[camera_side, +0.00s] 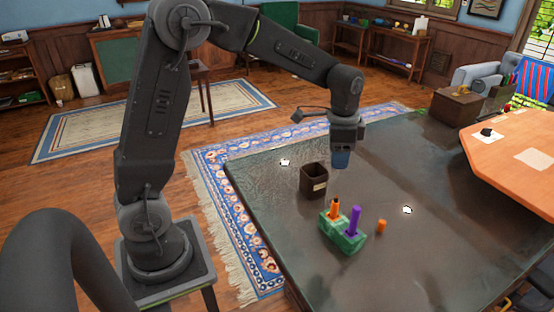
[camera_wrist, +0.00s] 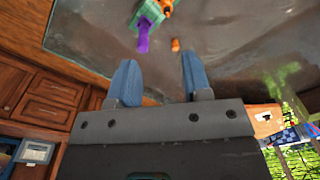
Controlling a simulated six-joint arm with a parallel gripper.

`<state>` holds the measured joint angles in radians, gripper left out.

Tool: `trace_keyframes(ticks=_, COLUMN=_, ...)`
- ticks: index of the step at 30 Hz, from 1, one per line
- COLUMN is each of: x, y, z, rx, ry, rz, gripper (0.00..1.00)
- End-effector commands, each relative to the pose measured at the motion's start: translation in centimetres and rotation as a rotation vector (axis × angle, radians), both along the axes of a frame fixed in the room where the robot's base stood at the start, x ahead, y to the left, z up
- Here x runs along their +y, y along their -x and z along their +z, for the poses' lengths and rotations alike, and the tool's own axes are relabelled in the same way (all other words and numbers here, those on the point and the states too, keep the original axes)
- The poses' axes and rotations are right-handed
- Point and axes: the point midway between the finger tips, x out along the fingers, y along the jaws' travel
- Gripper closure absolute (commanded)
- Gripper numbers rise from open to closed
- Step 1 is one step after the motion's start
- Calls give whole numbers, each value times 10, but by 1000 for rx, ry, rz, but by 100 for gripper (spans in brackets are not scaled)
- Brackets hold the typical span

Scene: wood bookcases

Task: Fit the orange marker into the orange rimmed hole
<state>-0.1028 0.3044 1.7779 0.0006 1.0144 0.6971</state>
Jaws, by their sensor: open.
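A green block (camera_side: 342,236) stands on the dark table as a holder. An orange piece with a dark top (camera_side: 335,209), which looks like the orange marker, stands upright in its left part. A purple marker (camera_side: 354,219) stands upright to its right. A short orange cylinder (camera_side: 381,226) is on the table just right of the block, apart from it. Any orange hole rim is too small to make out. My gripper (camera_side: 341,160) is open and empty above the table, behind the block. In the wrist view its blue fingers (camera_wrist: 160,76) are spread, with nothing between them.
Two small white shapes (camera_side: 407,210) (camera_side: 285,162) lie on the tabletop. An orange-topped table (camera_side: 515,150) stands at the right.

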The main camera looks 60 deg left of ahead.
Motion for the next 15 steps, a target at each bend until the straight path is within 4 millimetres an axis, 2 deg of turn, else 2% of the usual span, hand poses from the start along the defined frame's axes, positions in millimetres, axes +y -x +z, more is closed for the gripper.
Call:
trace_keyframes(ticks=1, x=-5, y=13, z=17, rx=-34, ry=-1, rz=30, gripper=55)
trace_keyframes(ticks=6, x=-20, y=70, z=61, rx=-150, ry=14, rz=181, gripper=55)
trace_keyframes(ticks=10, x=-29, y=118, z=81, rx=-240, ry=41, rz=299, gripper=55)
trace_keyframes(ticks=15, x=-38, y=176, z=88, rx=-345, ry=95, rz=442, gripper=55)
